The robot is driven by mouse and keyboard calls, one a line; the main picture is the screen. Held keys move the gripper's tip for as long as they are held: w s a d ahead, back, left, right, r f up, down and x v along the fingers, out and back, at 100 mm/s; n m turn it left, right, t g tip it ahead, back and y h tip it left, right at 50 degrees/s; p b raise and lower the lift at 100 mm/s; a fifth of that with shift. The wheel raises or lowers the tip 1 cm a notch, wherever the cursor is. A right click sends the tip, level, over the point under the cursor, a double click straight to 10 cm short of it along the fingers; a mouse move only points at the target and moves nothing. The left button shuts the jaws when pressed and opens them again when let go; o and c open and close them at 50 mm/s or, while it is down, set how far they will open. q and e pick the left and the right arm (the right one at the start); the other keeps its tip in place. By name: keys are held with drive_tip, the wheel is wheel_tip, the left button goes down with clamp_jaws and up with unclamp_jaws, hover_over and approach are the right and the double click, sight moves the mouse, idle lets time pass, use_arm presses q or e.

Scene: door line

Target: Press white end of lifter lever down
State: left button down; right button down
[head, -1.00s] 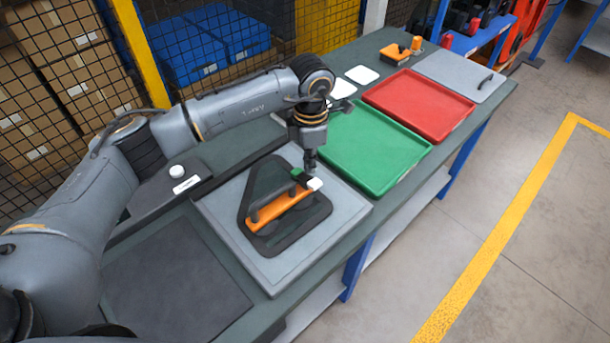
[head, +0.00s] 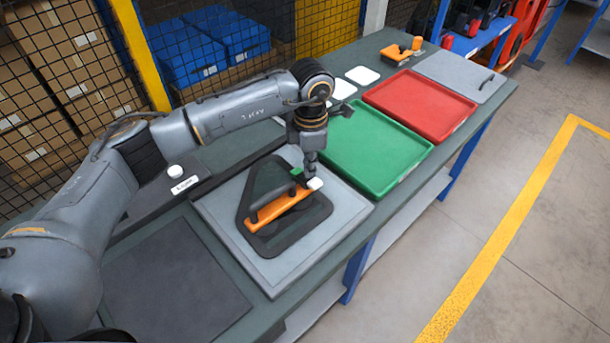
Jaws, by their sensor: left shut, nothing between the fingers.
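The lifter (head: 278,207) is an orange bar with dark parts, lying on a dark triangular glass-like plate (head: 262,184) on a light grey square board. The white end (head: 315,184) of its lever is at the bar's upper right end. A small green part (head: 297,172) shows just left of the fingertips. My left gripper (head: 311,174) points down with its fingers shut and empty. Its tips are right at the white end, apparently on or just above it; contact is hard to tell. The fingers hide part of the lever. My right gripper is not in view.
A green tray (head: 372,190) and a red tray (head: 462,105) stand right of the board (head: 350,212). A dark mat (head: 170,285) lies at front left. A black box with a white button (head: 176,172) stands behind. A mesh fence runs along the back.

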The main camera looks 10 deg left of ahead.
sight(310, 179)
use_arm(q)
drive_tip(key=shift+f+b, duration=0.95)
drive_tip(key=shift+f, duration=0.2)
idle(0.4)
drive_tip(key=shift+r, duration=0.1)
drive_tip(key=shift+r+p, duration=1.55)
drive_tip(key=shift+r, duration=1.95)
drive_tip(key=shift+f, duration=0.1)
